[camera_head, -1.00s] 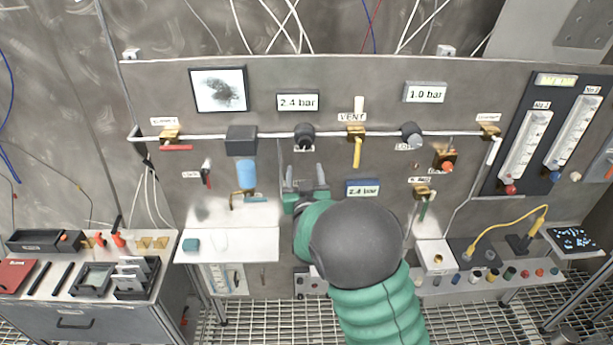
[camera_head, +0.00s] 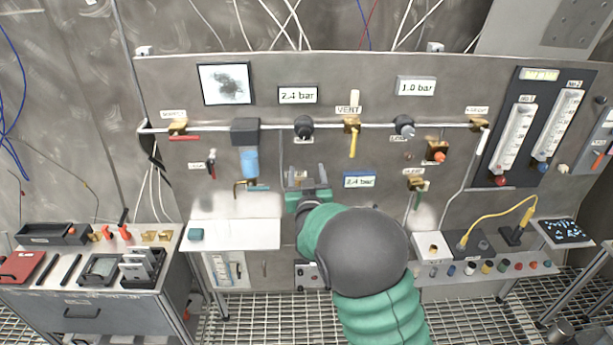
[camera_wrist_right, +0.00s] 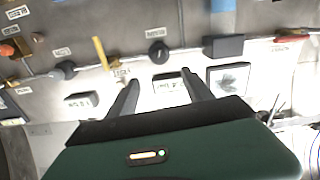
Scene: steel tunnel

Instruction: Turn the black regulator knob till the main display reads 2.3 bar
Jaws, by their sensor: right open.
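The black regulator knob (camera_head: 304,127) sits on the pipe across the panel, below the main display (camera_head: 298,95), which reads 2.4 bar. My right gripper (camera_head: 307,174) is open and empty, below the knob and apart from it; its arm comes up from the bottom. In the right wrist view the scene is turned over: the knob (camera_wrist_right: 158,53) lies beyond the two open fingers (camera_wrist_right: 160,88), and the main display (camera_wrist_right: 170,84) shows between the fingertips, its digits hard to read. My left gripper is not in view.
A yellow vent lever (camera_head: 353,143) and a second, grey knob (camera_head: 404,127) are right of the black knob. A blue-bowled filter (camera_head: 248,160) is on its left. A small blue-topped display (camera_head: 359,180) is beside my gripper. A white shelf (camera_head: 235,236) juts out lower left.

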